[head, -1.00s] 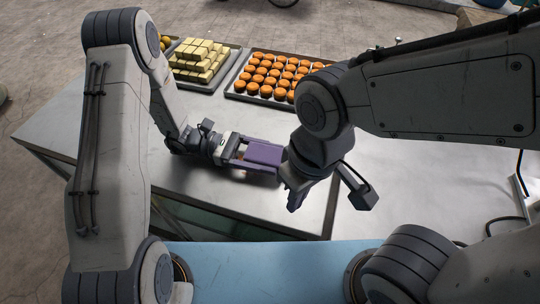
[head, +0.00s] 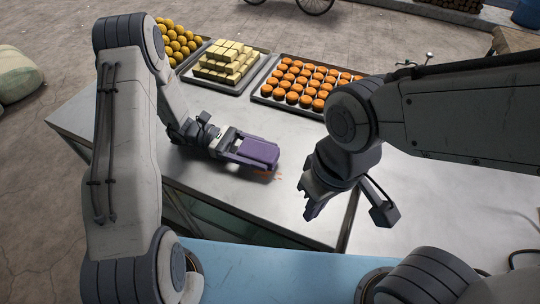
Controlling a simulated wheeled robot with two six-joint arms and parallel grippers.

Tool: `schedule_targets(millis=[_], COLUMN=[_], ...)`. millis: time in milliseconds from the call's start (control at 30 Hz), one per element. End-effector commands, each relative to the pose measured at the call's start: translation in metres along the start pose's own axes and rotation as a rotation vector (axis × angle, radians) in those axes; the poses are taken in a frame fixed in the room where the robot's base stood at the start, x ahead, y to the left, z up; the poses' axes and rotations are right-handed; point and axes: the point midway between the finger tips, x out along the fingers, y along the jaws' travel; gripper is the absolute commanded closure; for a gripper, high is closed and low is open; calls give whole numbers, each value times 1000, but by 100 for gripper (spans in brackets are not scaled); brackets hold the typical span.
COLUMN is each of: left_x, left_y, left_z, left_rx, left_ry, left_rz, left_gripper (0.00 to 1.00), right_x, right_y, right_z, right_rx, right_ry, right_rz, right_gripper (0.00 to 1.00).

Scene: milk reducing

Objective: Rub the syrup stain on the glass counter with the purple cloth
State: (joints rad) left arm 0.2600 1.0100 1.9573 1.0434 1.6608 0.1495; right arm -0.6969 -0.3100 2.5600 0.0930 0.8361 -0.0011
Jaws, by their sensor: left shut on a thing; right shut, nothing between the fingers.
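The purple cloth (head: 257,152) is a folded block held in my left gripper (head: 243,148), which is shut on it. The cloth is at the glass counter's (head: 225,193) top; whether it presses on the surface I cannot tell. The syrup stain (head: 270,176) shows as small orange-red streaks just in front and to the right of the cloth, partly hidden by it. My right gripper (head: 311,204) is shut and empty, pointing down to the right of the stain, near the counter's front edge.
Behind the cloth stand trays of orange round sweets (head: 305,82), pale yellow blocks (head: 226,62) and yellow balls (head: 181,40). A bare metal top (head: 425,190) lies to the right. A light blue surface (head: 260,272) is in front. The counter left of the cloth is clear.

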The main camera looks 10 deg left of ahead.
Motion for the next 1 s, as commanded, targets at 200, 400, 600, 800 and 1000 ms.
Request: schedule_targets(millis=[200, 400, 600, 800, 1000], left_x=[-5, 4, 22, 36, 46], left_y=[0, 0, -1, -2, -2], left_z=[0, 1, 3, 4, 5], left_rx=[-1, -1, -1, -1, -1], left_ry=[8, 6, 5, 3, 3], left_rz=[2, -1, -4, -1, -3], left_gripper=[75, 75, 75, 75, 75], right_x=[-4, -6, -11, -14, -16], right_y=[0, 0, -1, -1, -1], right_z=[0, 0, -1, -1, -1], right_rx=[0, 0, 0, 0, 0], right_ry=[0, 0, 0, 0, 0], right_rz=[0, 0, 0, 0, 0], right_gripper=[100, 100, 100, 100, 100])
